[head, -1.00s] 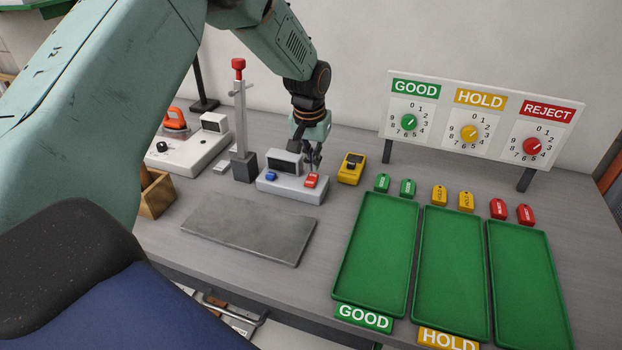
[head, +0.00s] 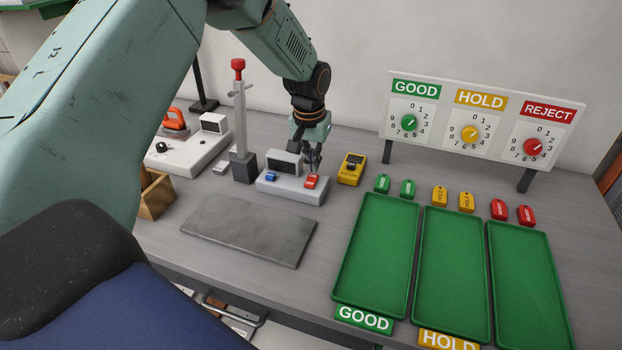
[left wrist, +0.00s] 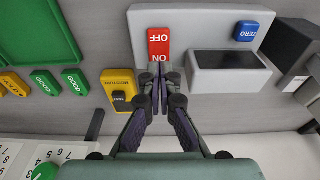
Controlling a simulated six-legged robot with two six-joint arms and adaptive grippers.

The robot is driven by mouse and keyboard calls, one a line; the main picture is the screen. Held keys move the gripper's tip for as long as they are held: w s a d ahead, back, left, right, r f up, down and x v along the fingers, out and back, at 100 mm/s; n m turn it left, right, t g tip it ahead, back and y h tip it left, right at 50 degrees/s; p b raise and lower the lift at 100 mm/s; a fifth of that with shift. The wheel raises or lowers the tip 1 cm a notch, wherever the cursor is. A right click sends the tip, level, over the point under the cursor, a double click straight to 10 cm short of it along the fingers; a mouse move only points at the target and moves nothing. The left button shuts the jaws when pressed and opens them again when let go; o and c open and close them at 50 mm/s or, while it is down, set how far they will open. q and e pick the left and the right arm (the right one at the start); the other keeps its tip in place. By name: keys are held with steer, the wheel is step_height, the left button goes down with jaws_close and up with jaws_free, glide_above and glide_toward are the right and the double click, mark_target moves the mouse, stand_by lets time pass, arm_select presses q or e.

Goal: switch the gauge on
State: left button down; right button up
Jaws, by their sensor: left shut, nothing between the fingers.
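The gauge (head: 291,196) is a pale grey box on the bench with a raised display (left wrist: 228,62), a blue ZERO button (left wrist: 246,31) and a red ON/OFF rocker switch (head: 311,182). The display looks dark, with no digits visible. My left gripper (head: 313,166) points down over the switch, shut and empty. In the left wrist view its fingertips (left wrist: 157,76) are at the ON end of the red switch (left wrist: 159,40). I cannot tell whether they touch it or which way the rocker is tilted. My right gripper is not in view.
A yellow device (head: 351,169) stands close to the right of the gauge. A post with a red top (head: 239,118) stands at its left. A grey plate (head: 249,231) lies in front. Green trays (head: 376,252) and coloured tags lie to the right, below a dial board (head: 480,122).

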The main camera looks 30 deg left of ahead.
mark_target(313, 176)
arm_select(q)
steer(key=shift+d+f, duration=0.1)
steer(key=shift+f, duration=0.3)
steer(key=shift+f, duration=0.15)
stand_by(0.4)
steer(key=shift+s+f+b, duration=0.1)
steer(key=shift+f+b, duration=0.3)
steer(key=shift+f, duration=0.15)
stand_by(0.3)
steer(key=shift+r+p, duration=3.4)
steer(key=shift+r, duration=0.25)
steer(key=shift+f, duration=0.15)
